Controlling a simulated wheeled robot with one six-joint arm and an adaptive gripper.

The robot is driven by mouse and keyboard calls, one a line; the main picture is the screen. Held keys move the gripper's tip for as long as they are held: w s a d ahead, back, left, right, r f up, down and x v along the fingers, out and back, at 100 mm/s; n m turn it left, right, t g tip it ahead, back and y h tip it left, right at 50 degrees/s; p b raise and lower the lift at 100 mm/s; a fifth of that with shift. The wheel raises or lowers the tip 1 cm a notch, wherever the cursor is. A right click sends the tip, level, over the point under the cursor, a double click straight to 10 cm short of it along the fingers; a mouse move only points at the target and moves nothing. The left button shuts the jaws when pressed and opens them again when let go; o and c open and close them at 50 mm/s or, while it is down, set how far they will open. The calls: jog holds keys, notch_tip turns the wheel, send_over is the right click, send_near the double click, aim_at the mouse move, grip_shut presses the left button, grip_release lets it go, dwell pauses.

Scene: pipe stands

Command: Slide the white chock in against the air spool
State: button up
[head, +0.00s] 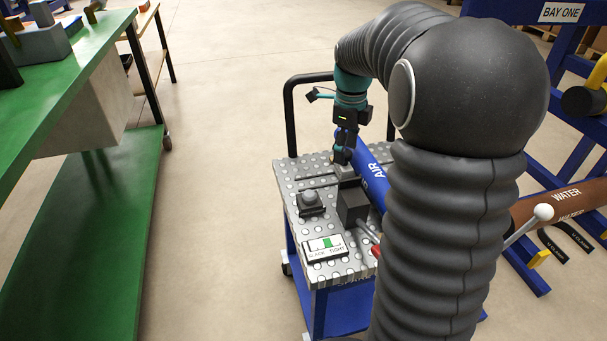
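The blue air spool (375,182), lettered AIR, lies along the right part of a perforated metal cart top (290,178). My arm hides much of its near end. My gripper (341,160) points down at the spool's left side, close to it. A dark block (352,204) stands nearer, beside the spool.
A SLACK/TIGHT indicator (325,247) with a green mark sits at the cart's front. A dark button-like box (310,203) stands left of the dark block. A red-ended lever (375,250) is near. A green bench (75,80) is left; a brown WATER pipe (560,202) is right.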

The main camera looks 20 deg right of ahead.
jog(key=shift+r+p, duration=2.1)
jog(key=shift+r, duration=1.4)
